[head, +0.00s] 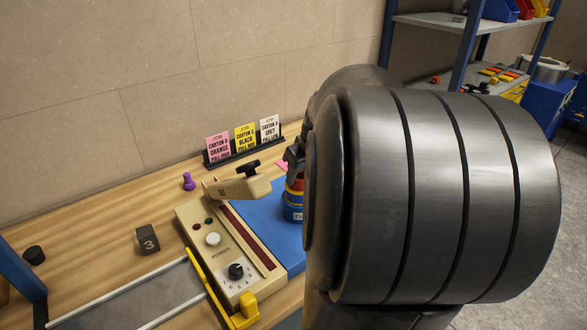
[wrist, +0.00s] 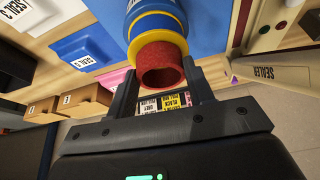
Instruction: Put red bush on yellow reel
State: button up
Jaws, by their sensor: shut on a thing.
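The red bush (wrist: 163,62) is a hollow rough red cylinder between the fingers of my gripper (wrist: 160,85) in the wrist view. My gripper is shut on it. The yellow reel (wrist: 148,49) shows as a yellow rim right against the bush's far end, in line with it. I cannot tell whether the bush bears on it fully. A blue labelled piece (wrist: 160,15) is beyond the yellow rim. In the head view the red bush (head: 296,184) tops the stack, above yellow and blue bands; my arm hides its right side and most of my gripper.
A cream sealer (head: 222,240) with a raised arm (head: 238,187) stands close left of the stack, by a blue surface (head: 262,215). Job cards (head: 245,138) stand behind. A purple peg (head: 188,181) and a dark block (head: 148,239) are on the bench at left.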

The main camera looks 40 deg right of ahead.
jog(key=shift+f, duration=0.1)
jog(key=o, duration=0.9)
jog(key=shift+o, duration=0.2)
jog(key=v, duration=1.2)
jog(key=shift+r, duration=0.25)
jog(key=s+a+f, duration=0.2)
jog(key=a+f, duration=0.1)
jog(key=a, duration=0.5)
jog(key=s+a+f, duration=0.3)
jog(key=a, duration=0.5)
jog(key=s+a+f+n+t, duration=0.1)
jog(key=s+a+f, duration=0.1)
jog(key=a, duration=0.7)
jog(key=shift+s+f, duration=0.4)
jog(key=shift+s, duration=0.2)
